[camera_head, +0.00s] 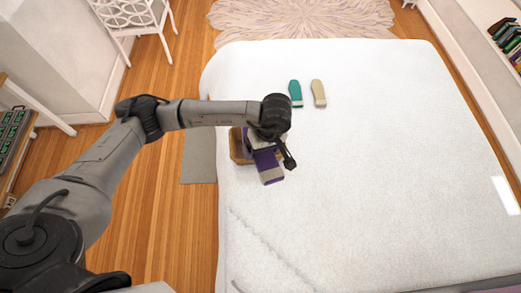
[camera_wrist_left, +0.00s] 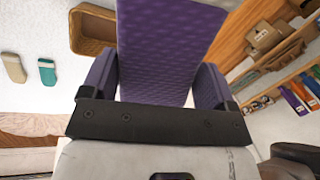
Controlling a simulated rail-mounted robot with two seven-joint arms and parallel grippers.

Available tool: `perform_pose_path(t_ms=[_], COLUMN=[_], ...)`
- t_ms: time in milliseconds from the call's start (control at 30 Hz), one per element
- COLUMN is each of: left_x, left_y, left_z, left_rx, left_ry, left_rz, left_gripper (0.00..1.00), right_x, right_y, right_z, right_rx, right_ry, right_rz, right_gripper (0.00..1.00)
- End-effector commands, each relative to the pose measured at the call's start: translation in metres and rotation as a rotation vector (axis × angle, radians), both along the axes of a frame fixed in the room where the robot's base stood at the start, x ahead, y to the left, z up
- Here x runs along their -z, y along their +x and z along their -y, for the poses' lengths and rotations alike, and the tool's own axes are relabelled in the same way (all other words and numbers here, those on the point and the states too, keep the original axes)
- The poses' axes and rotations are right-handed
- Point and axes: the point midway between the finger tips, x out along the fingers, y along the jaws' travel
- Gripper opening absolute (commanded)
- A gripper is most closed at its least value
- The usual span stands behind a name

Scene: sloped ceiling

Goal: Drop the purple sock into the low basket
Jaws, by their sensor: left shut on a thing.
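A purple sock (camera_head: 266,163) with a grey end hangs from my left gripper (camera_head: 272,149) above the bed. My left gripper is shut on it, and its fingertips are partly hidden by the wrist and the fabric. The sock (camera_wrist_left: 165,45) fills the middle of the left wrist view. The low brown basket (camera_head: 236,147) stands on the bed near its left edge, largely hidden behind my wrist and the sock. It also shows at the upper left of the left wrist view (camera_wrist_left: 90,42), beside the sock. My right gripper is not in view.
A teal sock (camera_head: 295,92) and a beige sock (camera_head: 318,92) lie side by side on the white bed (camera_head: 400,170), farther back. The bed's right side is clear. A grey mat (camera_head: 198,157) lies on the wooden floor to the left.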

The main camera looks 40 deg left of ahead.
Motion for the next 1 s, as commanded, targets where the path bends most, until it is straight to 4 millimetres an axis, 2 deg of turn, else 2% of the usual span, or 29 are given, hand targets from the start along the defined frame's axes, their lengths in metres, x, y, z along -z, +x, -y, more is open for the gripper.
perform_pose_path(t_ms=[33, 300, 500, 800, 967, 1000], left_x=[0.027, 0.084, 0.128, 0.196, 0.227, 0.234], left_y=[0.014, 0.076, 0.111, 0.148, 0.159, 0.161], left_z=[-0.004, -0.032, -0.062, -0.113, -0.137, -0.142], left_rx=[-0.169, -1.116, -1.782, -2.699, -3.088, 3.115], left_ry=[-0.003, -0.004, -0.002, -0.003, -0.002, 0.003], left_rz=[-0.003, -0.004, -0.003, -0.002, -0.001, 0.0], left_gripper=[0.57, 0.57, 0.57, 0.57, 0.57, 0.57], right_x=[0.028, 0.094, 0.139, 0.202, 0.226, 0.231], right_y=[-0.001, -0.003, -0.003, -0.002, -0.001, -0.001], right_z=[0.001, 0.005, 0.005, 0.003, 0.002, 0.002], right_rx=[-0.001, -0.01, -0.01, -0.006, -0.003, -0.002], right_ry=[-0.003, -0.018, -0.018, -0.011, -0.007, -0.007], right_rz=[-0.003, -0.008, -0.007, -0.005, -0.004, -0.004], right_gripper=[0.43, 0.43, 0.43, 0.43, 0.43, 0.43])
